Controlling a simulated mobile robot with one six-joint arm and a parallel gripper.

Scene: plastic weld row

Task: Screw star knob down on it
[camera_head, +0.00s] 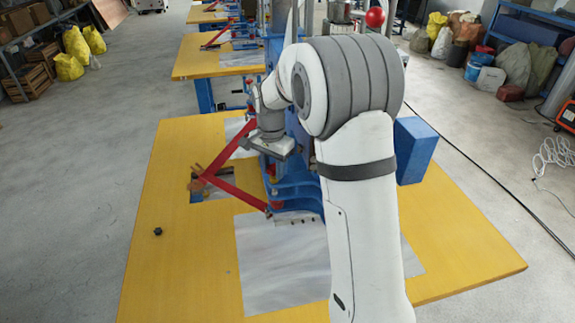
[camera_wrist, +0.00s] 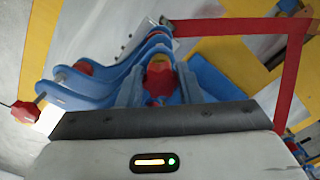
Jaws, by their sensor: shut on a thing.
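My gripper (camera_head: 272,147) is over the blue fixture (camera_head: 299,188) on the near yellow table, with its grey body also along the bottom of the wrist view (camera_wrist: 155,120). In the wrist view, a red piece with a yellow top (camera_wrist: 160,78) sits between blue lugs just beyond the gripper body. A small dark knob-like piece (camera_head: 158,231) lies alone on the table's left side; I cannot tell its exact shape.
A red angled frame (camera_head: 232,188) stands left of the fixture, close beside my gripper. Grey sheets (camera_head: 285,270) lie on the yellow table (camera_head: 170,290). A blue box (camera_head: 412,150) is to the right. The table's front left is mostly clear.

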